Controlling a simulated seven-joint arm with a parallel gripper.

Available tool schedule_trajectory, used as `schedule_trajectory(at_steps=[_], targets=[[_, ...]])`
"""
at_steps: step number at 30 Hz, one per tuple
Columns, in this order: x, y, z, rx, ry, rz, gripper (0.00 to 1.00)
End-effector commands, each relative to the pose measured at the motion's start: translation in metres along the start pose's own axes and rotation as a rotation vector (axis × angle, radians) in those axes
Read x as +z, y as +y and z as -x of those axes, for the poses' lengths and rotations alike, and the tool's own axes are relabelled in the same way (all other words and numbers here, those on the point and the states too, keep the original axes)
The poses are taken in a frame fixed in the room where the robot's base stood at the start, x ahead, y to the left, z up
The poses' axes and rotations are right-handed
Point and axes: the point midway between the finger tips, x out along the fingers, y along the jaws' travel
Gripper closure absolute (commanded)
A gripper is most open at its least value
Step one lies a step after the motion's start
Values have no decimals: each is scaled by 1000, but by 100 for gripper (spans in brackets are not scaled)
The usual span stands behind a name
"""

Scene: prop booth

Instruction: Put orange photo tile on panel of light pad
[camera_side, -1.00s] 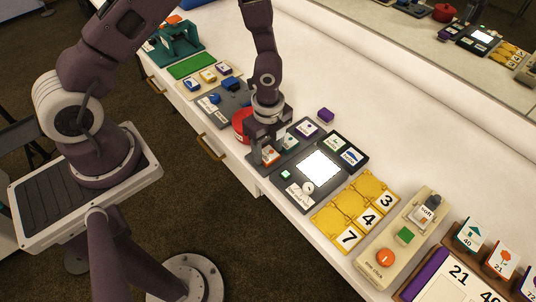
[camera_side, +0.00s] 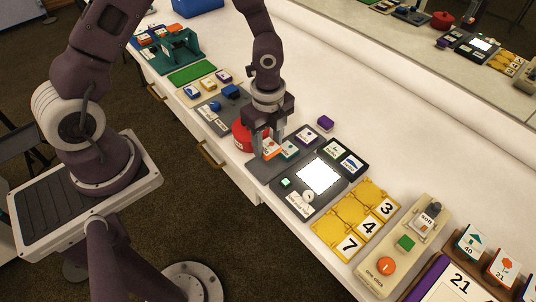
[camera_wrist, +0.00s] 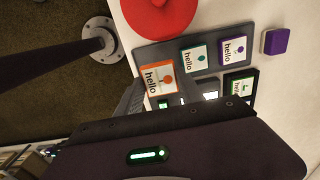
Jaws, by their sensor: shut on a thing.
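The orange photo tile (camera_side: 271,149) is white-faced with an orange edge; its picture and the word "hello" show in the wrist view (camera_wrist: 158,79). My gripper (camera_side: 268,146) is shut on it and holds it slightly above the left end of a grey tray (camera_side: 262,171). The dark light pad (camera_side: 326,202) lies to the right of the tray, with a bright white square panel (camera_side: 318,176). The panel is bare in the side view and mostly hidden by my gripper in the wrist view (camera_wrist: 210,95).
A teal tile (camera_side: 289,150) and a purple tile (camera_side: 306,136) stand on the tray close to my gripper. A red round object (camera_side: 241,138) is just left. Green (camera_side: 333,148) and blue (camera_side: 350,162) tiles sit behind the panel. Yellow number plates (camera_side: 350,212) lie right.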

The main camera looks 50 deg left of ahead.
Motion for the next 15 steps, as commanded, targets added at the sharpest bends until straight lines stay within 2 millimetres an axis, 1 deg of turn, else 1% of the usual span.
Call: schedule_trajectory(at_steps=[1,3,5,7,11,12,15], targets=[[0,-1,12,-4,1,4,95],[0,-1,24,-3,0,2,95],[-4,-4,31,-3,0,1,95],[-15,-14,33,-4,0,-3,95],[-52,-40,27,-4,-1,-6,95],[-65,-47,25,-4,-1,-6,95],[-94,-61,20,-2,0,-2,95]])
